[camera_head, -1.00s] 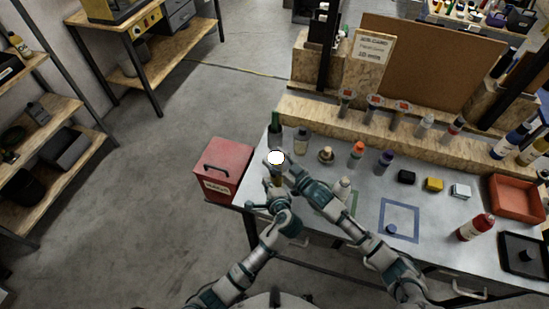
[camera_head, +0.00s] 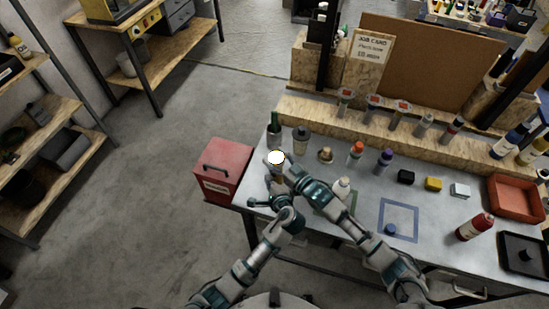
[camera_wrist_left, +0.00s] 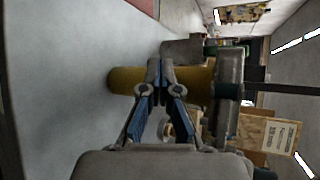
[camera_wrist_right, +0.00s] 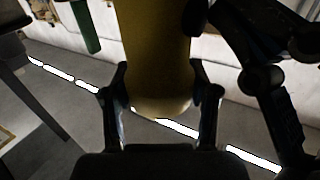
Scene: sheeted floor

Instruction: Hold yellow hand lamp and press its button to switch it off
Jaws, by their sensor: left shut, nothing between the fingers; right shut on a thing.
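The yellow hand lamp (camera_wrist_left: 128,81) lies across the left wrist view, with its grey head at the right. Its white lit face (camera_head: 276,157) glows in the head view. The lamp also fills the upper middle of the right wrist view (camera_wrist_right: 155,50). My right gripper (camera_wrist_right: 160,105) is shut on the lamp, one finger on each side, and holds it above the table's left end. My left gripper (camera_wrist_left: 160,66) is shut and empty, its tips at the yellow body near the middle. Whether they touch it is unclear. The button is hidden.
A red box (camera_head: 224,168) stands left of the workbench (camera_head: 360,205). A green bottle (camera_head: 274,128) and several other bottles stand behind the grippers. A blue square outline (camera_head: 398,202) lies farther right.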

